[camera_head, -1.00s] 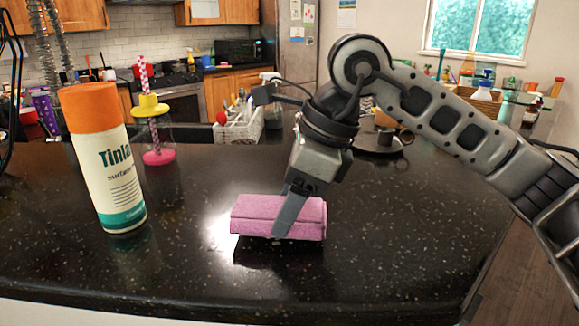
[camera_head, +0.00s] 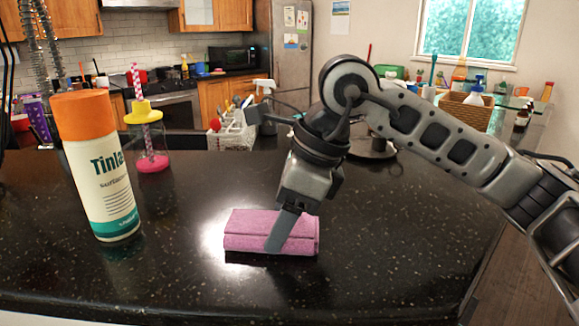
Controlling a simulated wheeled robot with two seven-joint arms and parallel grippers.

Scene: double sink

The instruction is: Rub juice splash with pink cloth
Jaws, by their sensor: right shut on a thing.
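The folded pink cloth (camera_head: 250,231) is at the middle of the black speckled counter (camera_head: 400,250), low against its surface. My right gripper (camera_head: 280,236) points down at it and is shut on the cloth, one finger showing across its near side. I cannot tell whether the cloth touches the counter all along its underside. No juice splash can be made out; a bright glare lies around the cloth's left side. My left gripper is not in view.
A spray can with an orange cap (camera_head: 103,175) stands left of the cloth. Behind it stands a glass with a yellow lid and striped straw (camera_head: 146,125). A white basket (camera_head: 232,135) and a dark plate (camera_head: 372,148) are at the back. The counter's front is clear.

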